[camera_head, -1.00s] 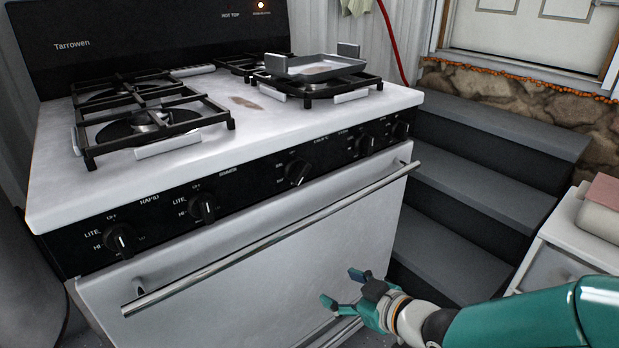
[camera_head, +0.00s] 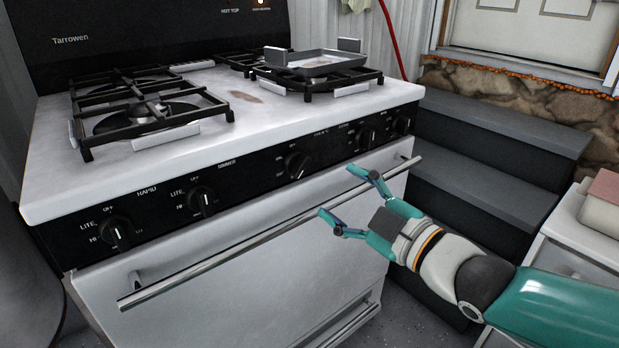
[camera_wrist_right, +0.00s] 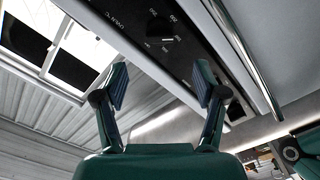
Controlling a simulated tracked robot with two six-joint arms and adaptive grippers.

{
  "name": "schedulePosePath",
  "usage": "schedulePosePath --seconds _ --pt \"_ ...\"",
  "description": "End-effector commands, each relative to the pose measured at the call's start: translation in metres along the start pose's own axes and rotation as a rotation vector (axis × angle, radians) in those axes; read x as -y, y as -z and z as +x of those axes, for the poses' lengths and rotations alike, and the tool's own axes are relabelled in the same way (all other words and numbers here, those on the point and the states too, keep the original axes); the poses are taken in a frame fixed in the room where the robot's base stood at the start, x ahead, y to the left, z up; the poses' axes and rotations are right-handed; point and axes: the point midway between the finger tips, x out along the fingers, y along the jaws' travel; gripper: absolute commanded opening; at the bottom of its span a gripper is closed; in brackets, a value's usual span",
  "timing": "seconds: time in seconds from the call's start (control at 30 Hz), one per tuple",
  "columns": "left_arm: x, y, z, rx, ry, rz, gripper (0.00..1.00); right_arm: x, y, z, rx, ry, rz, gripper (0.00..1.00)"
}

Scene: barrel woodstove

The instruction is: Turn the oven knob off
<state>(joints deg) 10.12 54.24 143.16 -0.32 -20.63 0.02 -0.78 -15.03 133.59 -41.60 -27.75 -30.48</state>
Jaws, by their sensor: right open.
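The stove's black front panel carries a row of several black knobs. The middle knob (camera_head: 298,166), likely the oven knob, has its pointer tilted and markings around it. In the right wrist view a dark knob (camera_wrist_right: 161,29) with numbers around it shows beyond the fingers. My right gripper (camera_head: 341,192) is open and empty, in front of the stove near the oven door handle, below and to the right of the middle knob. Its two spread fingers also show in the wrist view (camera_wrist_right: 160,76), apart from the knob.
The long metal door handle (camera_head: 250,246) juts out below the knobs, near my right fingers. Grey steps (camera_head: 470,180) stand right of the stove, and a white cabinet (camera_head: 560,235) is at the right edge.

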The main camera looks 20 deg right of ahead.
Motion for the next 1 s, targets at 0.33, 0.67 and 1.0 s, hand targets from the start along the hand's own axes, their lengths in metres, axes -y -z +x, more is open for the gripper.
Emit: schedulePosePath --seconds 0.33,0.67,1.0 --pt "0.005 0.000 0.014 0.000 0.000 0.000 0.31 0.002 -0.001 0.070 -0.001 0.002 0.000 0.71" --pt "0.006 0.000 0.016 0.000 0.000 0.000 0.31 0.000 0.000 0.092 0.001 0.000 0.001 0.71" --pt "0.006 0.000 0.016 0.000 0.000 0.000 0.31 0.000 0.000 0.092 0.001 -0.001 0.001 0.53"
